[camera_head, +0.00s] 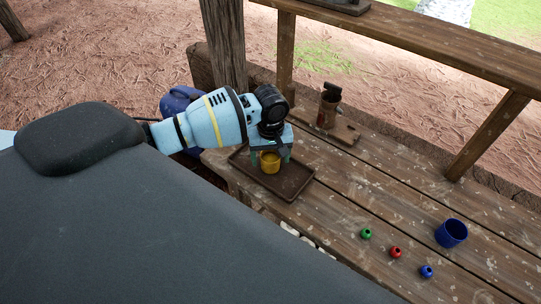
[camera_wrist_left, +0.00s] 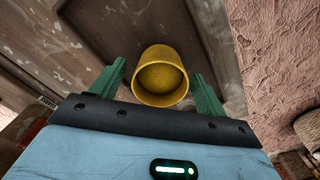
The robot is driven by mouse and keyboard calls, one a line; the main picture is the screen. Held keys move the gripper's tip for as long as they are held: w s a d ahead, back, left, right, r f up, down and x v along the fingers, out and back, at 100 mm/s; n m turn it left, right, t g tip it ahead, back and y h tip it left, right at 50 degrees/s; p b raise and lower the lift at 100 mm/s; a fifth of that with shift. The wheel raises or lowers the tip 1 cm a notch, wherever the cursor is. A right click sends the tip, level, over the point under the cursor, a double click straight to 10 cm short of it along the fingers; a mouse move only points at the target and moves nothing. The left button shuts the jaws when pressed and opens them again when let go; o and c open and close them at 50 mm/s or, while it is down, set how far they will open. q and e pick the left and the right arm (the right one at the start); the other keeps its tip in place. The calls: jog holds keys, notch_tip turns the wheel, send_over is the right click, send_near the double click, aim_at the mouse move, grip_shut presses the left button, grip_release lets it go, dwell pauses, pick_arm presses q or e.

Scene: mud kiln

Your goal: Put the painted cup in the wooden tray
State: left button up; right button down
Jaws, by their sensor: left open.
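A yellow cup (camera_head: 270,163) stands upright in the dark brown wooden tray (camera_head: 296,182) on the bench. It also shows in the left wrist view (camera_wrist_left: 161,57), mouth towards the camera, with the tray (camera_wrist_left: 110,25) around it. My left gripper (camera_head: 270,157) is over the tray, open, with one green finger on each side of the cup. In the left wrist view gaps show between the cup and the fingers of the gripper (camera_wrist_left: 158,76). I cannot tell which cup is the painted one; a blue cup (camera_head: 451,233) stands at the right. My right gripper is not in view.
The wooden bench (camera_head: 350,200) also holds small green (camera_head: 366,233), red (camera_head: 395,252) and blue (camera_head: 426,271) round objects. A brown cylindrical tool on a board (camera_head: 327,112) stands behind the tray. A wooden rail (camera_head: 420,38) runs along the back; a post (camera_head: 224,45) stands behind my arm.

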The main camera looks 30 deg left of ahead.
aim_at(271, 155)
pick_arm(q)
jog(key=shift+r, duration=0.1)
notch_tip(271, 155, up, 12)
jog(key=p, duration=0.1)
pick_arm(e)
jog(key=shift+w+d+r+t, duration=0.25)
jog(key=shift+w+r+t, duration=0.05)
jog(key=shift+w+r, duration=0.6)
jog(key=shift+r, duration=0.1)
